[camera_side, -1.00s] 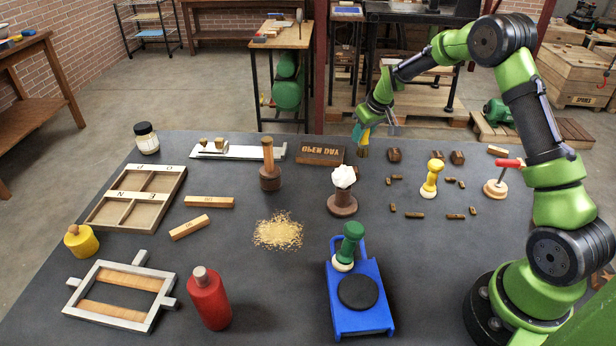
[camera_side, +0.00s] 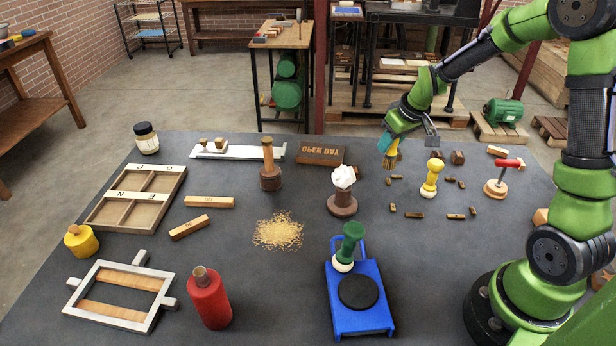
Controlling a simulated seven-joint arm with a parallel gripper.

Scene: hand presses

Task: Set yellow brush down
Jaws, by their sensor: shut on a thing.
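My gripper (camera_side: 391,142) is at the back right of the dark table, shut on the yellow brush (camera_side: 392,149). The brush hangs roughly upright, with its bristles (camera_side: 389,163) pointing down. The bristles are close to the table top, but I cannot tell whether they touch it. The gripper and a teal part beside the brush hide much of its upper end.
Dark wooden blocks (camera_side: 457,158) and small type pieces (camera_side: 413,215) lie nearby. The yellow-handled stamp (camera_side: 430,178) stands just right of the brush. A holder with white wadding (camera_side: 343,190) and the lettered block (camera_side: 320,156) are to its left.

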